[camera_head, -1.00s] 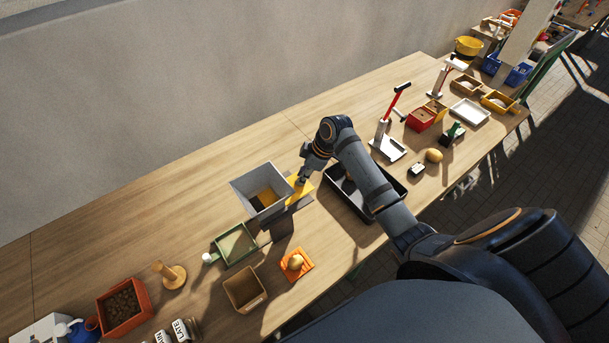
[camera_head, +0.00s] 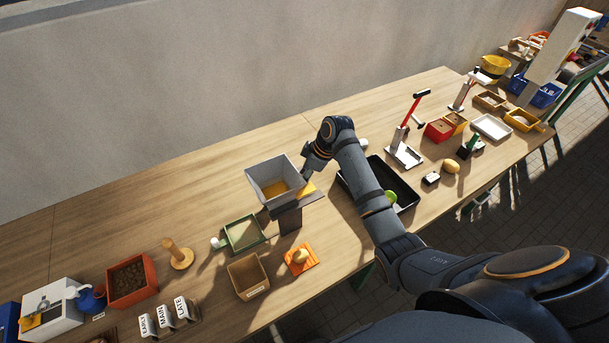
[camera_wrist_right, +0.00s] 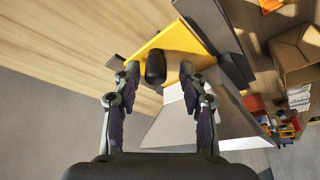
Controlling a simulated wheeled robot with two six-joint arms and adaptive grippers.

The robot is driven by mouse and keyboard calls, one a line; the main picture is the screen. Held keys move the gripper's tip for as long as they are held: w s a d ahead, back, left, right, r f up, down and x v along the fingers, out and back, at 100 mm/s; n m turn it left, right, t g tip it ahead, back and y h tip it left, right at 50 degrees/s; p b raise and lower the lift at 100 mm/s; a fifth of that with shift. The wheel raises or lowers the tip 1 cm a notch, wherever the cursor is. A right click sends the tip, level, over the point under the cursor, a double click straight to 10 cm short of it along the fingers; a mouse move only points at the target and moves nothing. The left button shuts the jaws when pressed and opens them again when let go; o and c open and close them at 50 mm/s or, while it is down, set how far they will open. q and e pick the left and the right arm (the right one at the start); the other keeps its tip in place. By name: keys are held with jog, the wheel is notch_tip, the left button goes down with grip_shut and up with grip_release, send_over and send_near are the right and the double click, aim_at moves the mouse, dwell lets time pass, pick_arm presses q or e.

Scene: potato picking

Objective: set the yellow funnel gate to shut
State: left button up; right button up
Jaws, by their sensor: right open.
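The grey square funnel (camera_head: 252,181) stands on the table with its open top upward. The yellow gate (camera_head: 307,188) is a flat plate sticking out at the funnel's right side. Yellow also covers the floor seen inside the funnel. My right gripper (camera_head: 306,174) is at the gate's outer end, partly hidden by its own wrist. In the right wrist view the yellow gate (camera_wrist_right: 184,38) carries a black knob (camera_wrist_right: 155,68). The open fingers of my right gripper (camera_wrist_right: 160,72) stand on either side of the knob; I cannot tell whether they touch it. My left gripper is out of view.
A black tray (camera_head: 408,207) lies right of the funnel, partly behind my right arm. The table behind the funnel is clear.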

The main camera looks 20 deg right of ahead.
jog(key=shift+d, duration=0.1)
jog(key=shift+d+r, duration=0.1)
jog(key=shift+r, duration=0.15)
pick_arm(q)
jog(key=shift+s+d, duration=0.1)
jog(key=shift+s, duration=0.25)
pick_arm(e)
jog(key=v, duration=1.1)
jog(key=shift+r, duration=0.25)
jog(key=shift+s, duration=0.1)
